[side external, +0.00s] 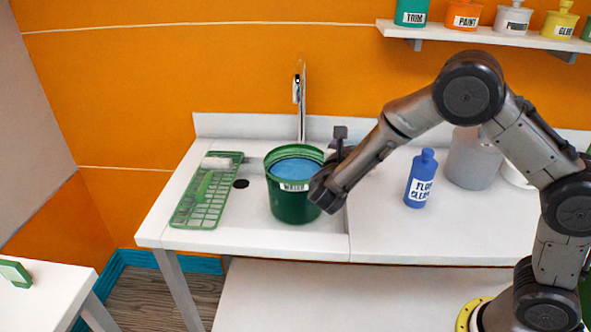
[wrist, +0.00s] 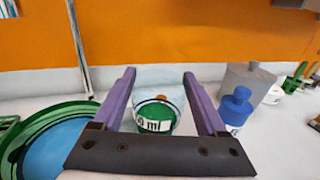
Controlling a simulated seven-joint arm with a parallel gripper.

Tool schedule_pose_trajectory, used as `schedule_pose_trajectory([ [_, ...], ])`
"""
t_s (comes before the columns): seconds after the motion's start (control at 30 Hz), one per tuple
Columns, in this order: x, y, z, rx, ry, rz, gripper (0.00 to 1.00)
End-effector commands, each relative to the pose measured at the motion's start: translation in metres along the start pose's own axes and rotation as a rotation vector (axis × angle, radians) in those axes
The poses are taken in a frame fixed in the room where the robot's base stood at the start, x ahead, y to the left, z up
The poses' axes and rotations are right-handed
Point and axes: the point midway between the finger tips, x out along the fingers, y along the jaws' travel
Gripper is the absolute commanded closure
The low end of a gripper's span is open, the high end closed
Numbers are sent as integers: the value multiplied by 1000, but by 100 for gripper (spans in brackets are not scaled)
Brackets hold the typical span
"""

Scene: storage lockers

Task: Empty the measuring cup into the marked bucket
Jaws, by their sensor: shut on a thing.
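The marked bucket (side external: 291,204) is green, labelled WATER, and stands upright at the sink with blue liquid inside. In the wrist view its rim (wrist: 14,133) is at the lower left, left of my gripper. My gripper (wrist: 159,76) has purple fingers shut on a clear measuring cup (wrist: 155,124) with a white "ml" label. Green shows low in the cup; I cannot tell whether it is contents. The cup looks about upright, beside the bucket rather than over it. In the side view my gripper (side external: 340,150) is just right of the bucket, and my arm hides most of the cup.
A blue floor cleaner bottle (side external: 420,180) and a grey container (side external: 472,160) stand on the counter to the right. A green drying rack (side external: 205,205) lies left of the bucket. The tap (side external: 301,100) rises behind it. A shelf (side external: 480,37) holds several labelled containers.

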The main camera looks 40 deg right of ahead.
Motion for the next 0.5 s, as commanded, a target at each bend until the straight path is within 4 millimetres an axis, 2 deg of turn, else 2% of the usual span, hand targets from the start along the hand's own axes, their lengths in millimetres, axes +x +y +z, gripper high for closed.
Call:
schedule_pose_trajectory([
  [0.03,0,17,2,4,-1,0,83],
  [0.1,0,37,5,4,0,-3,83],
  [0.5,-8,146,18,3,-1,9,83],
])
